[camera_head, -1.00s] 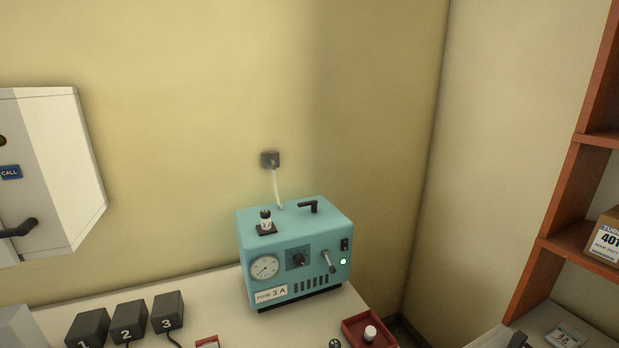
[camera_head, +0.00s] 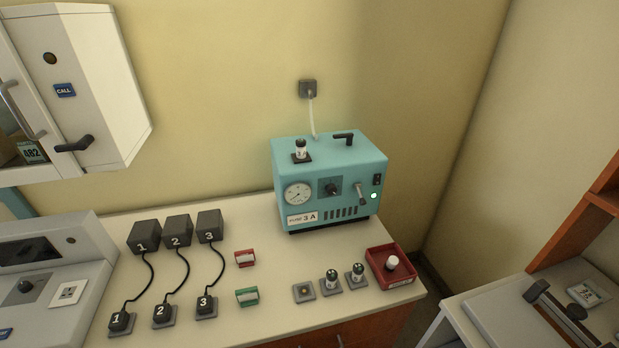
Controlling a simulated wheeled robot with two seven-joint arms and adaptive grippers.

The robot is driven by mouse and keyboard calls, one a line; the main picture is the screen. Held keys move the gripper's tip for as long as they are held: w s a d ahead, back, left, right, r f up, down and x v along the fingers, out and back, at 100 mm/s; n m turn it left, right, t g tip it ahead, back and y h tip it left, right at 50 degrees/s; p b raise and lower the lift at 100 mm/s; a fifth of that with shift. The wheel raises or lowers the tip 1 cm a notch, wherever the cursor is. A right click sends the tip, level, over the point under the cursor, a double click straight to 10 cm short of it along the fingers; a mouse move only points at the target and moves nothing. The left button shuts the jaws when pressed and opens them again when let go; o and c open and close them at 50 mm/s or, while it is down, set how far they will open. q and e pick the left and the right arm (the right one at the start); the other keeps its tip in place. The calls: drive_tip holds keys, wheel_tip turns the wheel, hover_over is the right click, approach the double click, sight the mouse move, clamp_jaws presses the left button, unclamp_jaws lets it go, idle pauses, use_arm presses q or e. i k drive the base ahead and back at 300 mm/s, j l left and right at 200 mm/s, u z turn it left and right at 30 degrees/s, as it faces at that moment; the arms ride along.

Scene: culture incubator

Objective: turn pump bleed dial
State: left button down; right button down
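A small vial with a black cap (camera_head: 300,149) stands on top of the box. Neither of my grippers shows in this view.
Three black numbered blocks (camera_head: 177,230) with cords stand left of the pump. A red holder (camera_head: 246,258), a green holder (camera_head: 246,296), small capped vials (camera_head: 331,281) and a red tray (camera_head: 390,281) lie in front. A white wall cabinet (camera_head: 95,80) hangs at the left.

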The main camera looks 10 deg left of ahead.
sight(331, 190)
drive_tip(key=k+l+z, duration=0.9)
drive_tip(key=k+l, duration=0.05)
